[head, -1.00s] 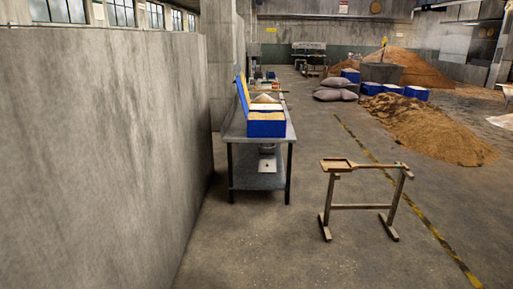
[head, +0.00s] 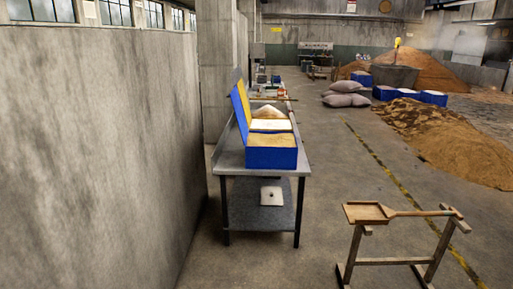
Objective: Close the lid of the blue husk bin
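A blue bin (head: 271,159) stands on the near end of a grey metal table in the head view. Its front part holds tan grainy material (head: 271,142), with a pale section behind it. A blue lid (head: 241,106) with a yellowish inner face stands raised along the bin's left side, so the bin is open. A pale heap (head: 268,112) shows behind the bin's front sections. Neither of my grippers is in view.
The metal table (head: 226,160) stands beside a concrete wall (head: 95,150) on the left. A wooden stand (head: 392,261) with a wooden shovel (head: 370,212) is at the lower right. Grain piles (head: 455,140), sacks (head: 346,100) and blue boxes (head: 434,98) lie farther right. Floor between table and stand is clear.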

